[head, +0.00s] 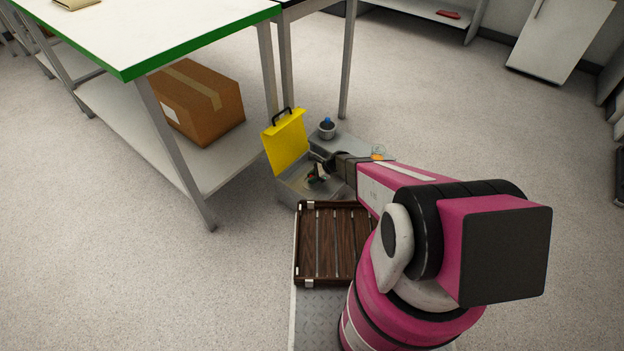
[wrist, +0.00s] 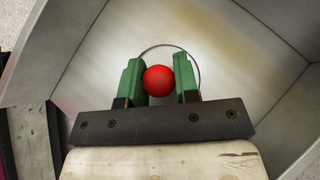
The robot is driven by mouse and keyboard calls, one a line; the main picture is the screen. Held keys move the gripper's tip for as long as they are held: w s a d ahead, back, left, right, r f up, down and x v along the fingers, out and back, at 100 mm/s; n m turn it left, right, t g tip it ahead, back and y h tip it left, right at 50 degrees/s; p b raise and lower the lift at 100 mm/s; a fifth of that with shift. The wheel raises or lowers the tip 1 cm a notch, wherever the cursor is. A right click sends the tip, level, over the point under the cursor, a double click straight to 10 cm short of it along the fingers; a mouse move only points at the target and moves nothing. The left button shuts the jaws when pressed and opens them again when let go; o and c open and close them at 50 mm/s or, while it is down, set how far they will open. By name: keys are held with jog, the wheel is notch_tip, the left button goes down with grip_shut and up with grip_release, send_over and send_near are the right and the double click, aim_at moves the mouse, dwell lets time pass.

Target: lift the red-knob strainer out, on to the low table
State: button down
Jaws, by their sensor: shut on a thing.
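The red knob (wrist: 159,80) of the strainer sits between the two green fingers of my gripper (wrist: 160,82), which is shut on it. A thin curved rim (wrist: 196,62) shows behind the fingers; most of the strainer is hidden. In the head view my gripper (head: 318,176) reaches down into an open grey box (head: 291,190) with a raised yellow lid (head: 285,143). The box's pale floor and walls surround the gripper in the wrist view. I cannot tell whether the strainer touches the box floor. The low grey table (head: 348,143) stands just behind the box.
A grey pot with a blue knob (head: 326,129) and a small glass with orange contents (head: 378,152) stand on the low table. A dark slatted wooden tray (head: 325,243) lies in front of the box. A green-edged bench (head: 180,45) with a cardboard box (head: 197,100) is at left.

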jog(key=shift+r, duration=0.6)
dwell(0.6)
jog(key=shift+r, duration=3.5)
